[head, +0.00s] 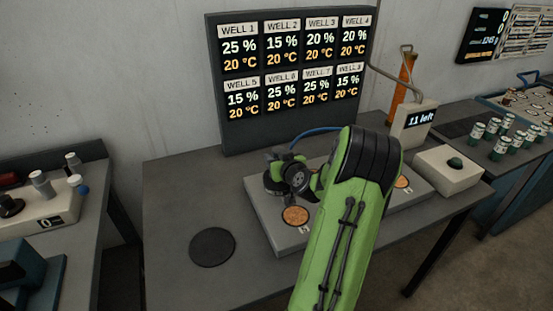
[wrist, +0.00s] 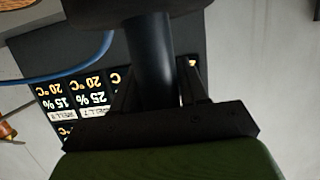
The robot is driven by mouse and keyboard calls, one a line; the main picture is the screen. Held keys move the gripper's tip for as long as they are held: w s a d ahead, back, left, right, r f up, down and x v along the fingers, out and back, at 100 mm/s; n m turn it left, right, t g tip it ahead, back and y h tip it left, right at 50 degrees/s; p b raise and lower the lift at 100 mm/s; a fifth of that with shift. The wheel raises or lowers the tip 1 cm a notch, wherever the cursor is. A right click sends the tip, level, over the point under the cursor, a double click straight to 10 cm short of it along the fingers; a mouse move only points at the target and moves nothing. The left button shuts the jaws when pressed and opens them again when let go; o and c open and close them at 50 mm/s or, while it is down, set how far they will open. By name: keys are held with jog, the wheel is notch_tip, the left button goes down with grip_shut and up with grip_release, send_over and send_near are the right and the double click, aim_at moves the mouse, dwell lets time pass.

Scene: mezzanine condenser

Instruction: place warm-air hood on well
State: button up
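The warm-air hood is dark and round; its lower part (head: 273,189) shows in the head view at the block's left end. In the wrist view my gripper (wrist: 155,95) has its fingers on either side of the hood's black stem (wrist: 150,55), with the wider black part above in the picture. My gripper (head: 279,172) is over the back left of the grey well block (head: 282,239), partly hidden by my arm. An orange-brown well (head: 296,215) is uncovered in front of it, and another (head: 403,183) shows right of my arm. Whether the hood touches the block is unclear.
A blue hose (head: 316,131) runs behind my arm. The display (head: 292,80) lists several wells, all at 20 °C. A dark round pad (head: 212,247) lies bare on the table, left of the block. A white box with a dark button (head: 450,174) stands at right.

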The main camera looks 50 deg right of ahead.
jog(key=o, duration=0.3)
jog(key=shift+o, duration=0.2)
jog(key=shift+r, duration=0.1)
jog(key=shift+s+a+r, duration=0.1)
jog(key=shift+s+r, duration=0.1)
jog(key=shift+s, duration=0.05)
jog(key=b+v, duration=0.1)
jog(key=v, duration=1.1)
jog(key=w+a+n+g+y, duration=0.2)
jog(key=w+a+n+y, duration=0.15)
jog(key=a, duration=0.85)
jog(key=w+a+n+g+y, duration=0.2)
jog(key=w+a+n+y, duration=0.15)
jog(key=a, duration=0.85)
jog(key=s+a+r+g, duration=0.3)
jog(key=s+a, duration=0.7)
jog(key=s, duration=0.4)
jog(key=shift+s+a+r+m+y, duration=0.15)
jog(key=shift+s+a+m+y, duration=0.15)
jog(key=shift+a+m, duration=0.1)
